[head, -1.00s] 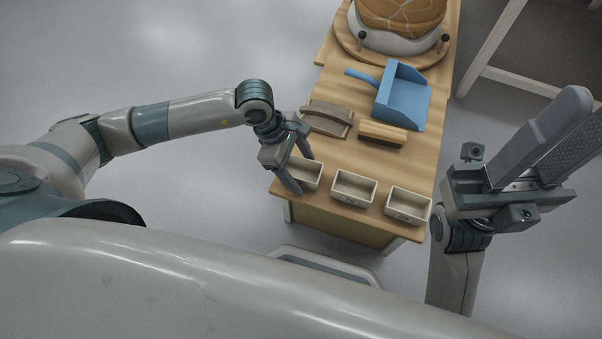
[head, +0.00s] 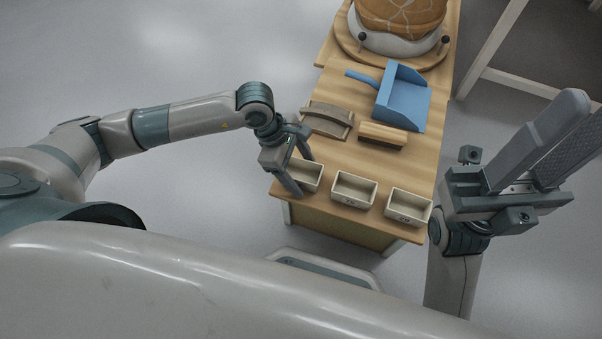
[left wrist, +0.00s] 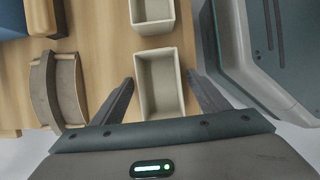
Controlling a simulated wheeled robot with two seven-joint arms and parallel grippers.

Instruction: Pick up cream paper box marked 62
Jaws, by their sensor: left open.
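Three cream paper boxes stand in a row along the near edge of the wooden table. The leftmost box (head: 309,174) sits by my left gripper (head: 298,176), whose finger covers part of its front, so its mark is hidden. In the left wrist view, the open fingers of the left gripper (left wrist: 162,97) are on either side of this empty box (left wrist: 160,80), apparently apart from it. The middle box (head: 354,188) and right box (head: 408,206) carry dark marks too small to read surely. My right gripper (head: 545,145) is raised at the right, empty, fingers apart.
Behind the boxes lie a curved brown tool (head: 328,119), a wooden block-like brush (head: 383,134) and a blue dustpan (head: 402,103). A cracked round vessel (head: 400,18) stands at the back. A pale frame (head: 490,50) stands right of the table.

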